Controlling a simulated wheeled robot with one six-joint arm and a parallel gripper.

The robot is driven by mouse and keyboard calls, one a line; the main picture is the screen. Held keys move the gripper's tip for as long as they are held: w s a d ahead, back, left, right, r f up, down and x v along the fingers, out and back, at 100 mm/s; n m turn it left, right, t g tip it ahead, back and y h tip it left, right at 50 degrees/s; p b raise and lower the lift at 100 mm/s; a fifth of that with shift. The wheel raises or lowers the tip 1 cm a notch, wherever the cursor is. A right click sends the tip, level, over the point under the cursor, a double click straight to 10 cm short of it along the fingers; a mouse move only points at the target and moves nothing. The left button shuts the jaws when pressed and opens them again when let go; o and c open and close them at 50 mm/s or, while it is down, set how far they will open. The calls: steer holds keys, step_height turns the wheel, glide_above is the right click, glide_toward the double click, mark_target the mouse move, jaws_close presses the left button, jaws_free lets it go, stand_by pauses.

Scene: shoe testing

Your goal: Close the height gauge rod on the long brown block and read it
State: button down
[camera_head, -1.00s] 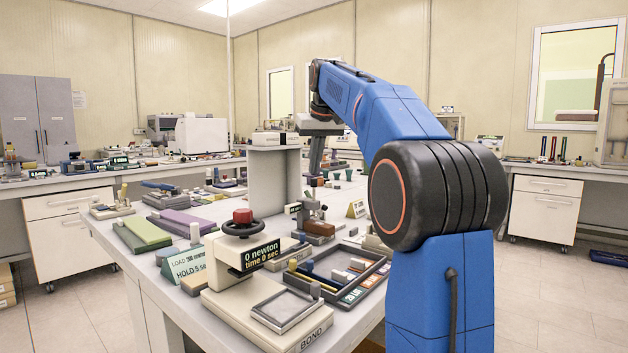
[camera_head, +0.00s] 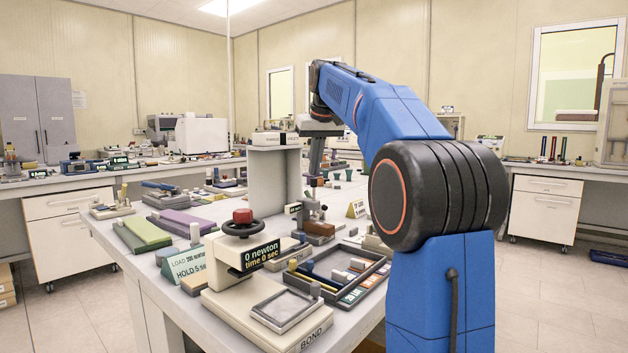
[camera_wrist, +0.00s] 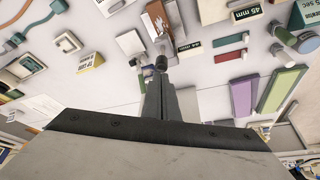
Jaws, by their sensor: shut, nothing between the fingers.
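My gripper (camera_wrist: 159,80) points down in the wrist view, its fingers together and empty. A small dark round knob (camera_wrist: 161,62) shows right at the fingertips; I cannot tell whether they touch. In the head view my gripper (camera_head: 315,172) is above the small height gauge (camera_head: 311,208), which has a dark display at its left. A display ending in "mm" (camera_wrist: 189,48) is beside the knob in the wrist view; its number is too small to read surely. A brown block (camera_head: 319,229) lies at the gauge's near side. The rod's contact with it cannot be made out.
A press with a red-topped wheel (camera_head: 242,222) and a dark tray (camera_head: 374,268) stand nearer on the bench. Green (camera_head: 142,231) and purple (camera_head: 182,221) blocks lie at the left. A tall grey stand (camera_head: 268,185) is just left of my gripper.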

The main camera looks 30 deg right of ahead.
steer(key=shift+f, duration=1.25)
stand_by(0.8)
steer(key=shift+r, duration=0.25)
stand_by(0.9)
steer(key=shift+r, duration=2.3)
